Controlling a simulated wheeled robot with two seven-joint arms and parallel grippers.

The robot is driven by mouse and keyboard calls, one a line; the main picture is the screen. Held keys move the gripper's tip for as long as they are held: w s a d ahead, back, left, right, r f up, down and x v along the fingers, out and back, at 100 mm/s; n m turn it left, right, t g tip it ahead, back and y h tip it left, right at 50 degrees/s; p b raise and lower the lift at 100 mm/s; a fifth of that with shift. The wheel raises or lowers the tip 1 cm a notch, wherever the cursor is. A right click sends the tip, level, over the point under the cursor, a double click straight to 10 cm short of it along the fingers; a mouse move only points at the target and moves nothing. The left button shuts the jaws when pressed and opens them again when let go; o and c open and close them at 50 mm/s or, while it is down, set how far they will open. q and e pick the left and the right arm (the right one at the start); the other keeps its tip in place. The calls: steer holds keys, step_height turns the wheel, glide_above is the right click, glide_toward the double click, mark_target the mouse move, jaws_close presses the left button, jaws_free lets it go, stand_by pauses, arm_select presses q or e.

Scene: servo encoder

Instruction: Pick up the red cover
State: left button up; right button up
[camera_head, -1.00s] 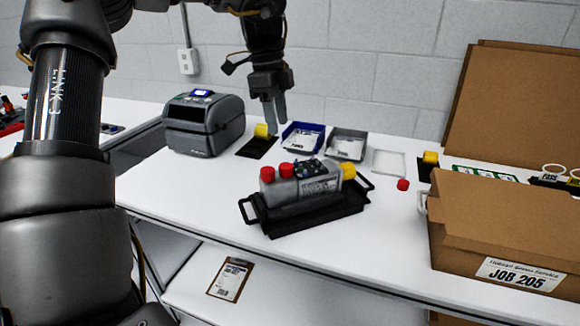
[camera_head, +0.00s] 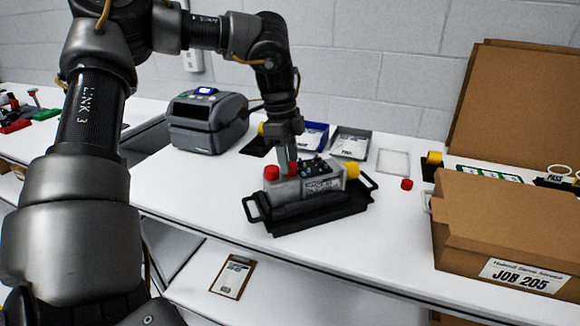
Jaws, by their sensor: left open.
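A grey servo unit (camera_head: 318,184) sits on a black tray with handles (camera_head: 310,214). A red cover (camera_head: 271,173) is on its left end. A second red cover (camera_head: 292,169) on its top left is partly hidden by my left gripper (camera_head: 287,162). That gripper points down, open, with its fingertips at this cover; I cannot tell whether they touch it. A third red cover (camera_head: 406,184) lies loose on the white table, right of the tray. A yellow cap (camera_head: 351,170) is on the unit's right end. My right gripper is not in view.
A label printer (camera_head: 207,120) stands behind left. A blue bin (camera_head: 314,134), a grey bin (camera_head: 350,143) and a clear tray (camera_head: 393,163) line the back. A cardboard box (camera_head: 505,225) stands at right. The tabletop (camera_head: 205,190) left of the black tray is clear.

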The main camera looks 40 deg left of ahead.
arm_select(q)
steer(key=shift+f, duration=0.3)
steer(key=shift+d, duration=0.1)
steer(key=shift+c, duration=0.2)
steer(key=c, duration=0.7)
